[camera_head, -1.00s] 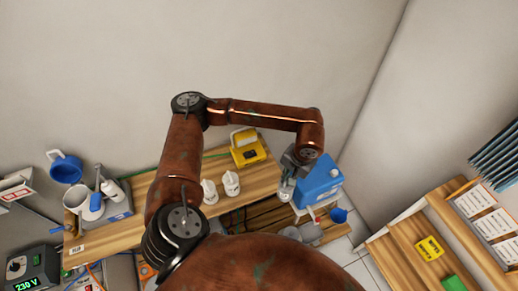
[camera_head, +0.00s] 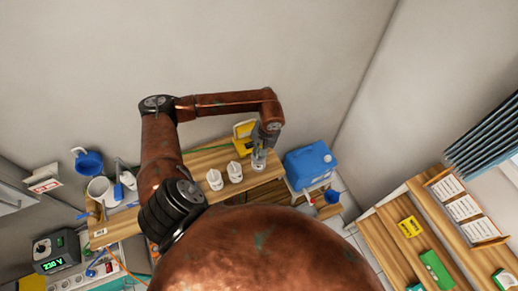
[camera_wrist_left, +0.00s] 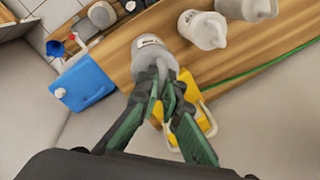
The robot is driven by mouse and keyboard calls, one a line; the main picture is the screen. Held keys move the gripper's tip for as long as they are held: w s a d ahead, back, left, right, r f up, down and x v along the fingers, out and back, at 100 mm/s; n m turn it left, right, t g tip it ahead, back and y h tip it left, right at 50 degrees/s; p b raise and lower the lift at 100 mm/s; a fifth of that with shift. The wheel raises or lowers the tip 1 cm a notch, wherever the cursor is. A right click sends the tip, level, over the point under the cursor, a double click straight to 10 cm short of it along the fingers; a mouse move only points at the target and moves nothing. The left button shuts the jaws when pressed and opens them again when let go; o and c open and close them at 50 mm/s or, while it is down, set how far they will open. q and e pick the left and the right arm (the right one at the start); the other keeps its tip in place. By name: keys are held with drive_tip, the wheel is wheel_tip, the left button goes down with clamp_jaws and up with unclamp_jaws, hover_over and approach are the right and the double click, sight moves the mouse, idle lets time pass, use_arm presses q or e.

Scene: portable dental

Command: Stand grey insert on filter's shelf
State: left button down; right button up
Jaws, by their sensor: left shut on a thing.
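My left gripper (camera_head: 262,143) is over the right end of the wooden shelf (camera_head: 208,163), its fingers pointing down. In the left wrist view the left gripper (camera_wrist_left: 163,100) is shut on the grey insert (camera_wrist_left: 154,56), a grey cylinder with a pale label. The insert also shows in the head view (camera_head: 259,161), upright or nearly so, over the shelf top. I cannot tell whether its base touches the wood. Two white filter-like bodies (camera_head: 215,179) (camera_head: 235,172) stand on the shelf to its left. My right gripper is not in view.
A yellow device (camera_head: 241,131) sits close behind the gripper, with a green cable along the shelf's back. A blue canister (camera_head: 311,162) stands to the right. Mugs (camera_head: 99,187) are at the far left. Bare wood shows right of the insert.

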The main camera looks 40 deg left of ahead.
use_arm(q)
wheel_tip(320, 180, down, 3)
drive_tip(key=shift+b, duration=0.3)
drive_tip(key=shift+f, duration=0.95)
drive_tip(key=shift+b, duration=0.7)
drive_tip(key=shift+f+b, duration=0.95)
drive_tip(key=shift+b, duration=0.1)
idle(0.6)
drive_tip(key=c, duration=2)
unclamp_jaws()
drive_tip(key=shift+c, duration=0.2)
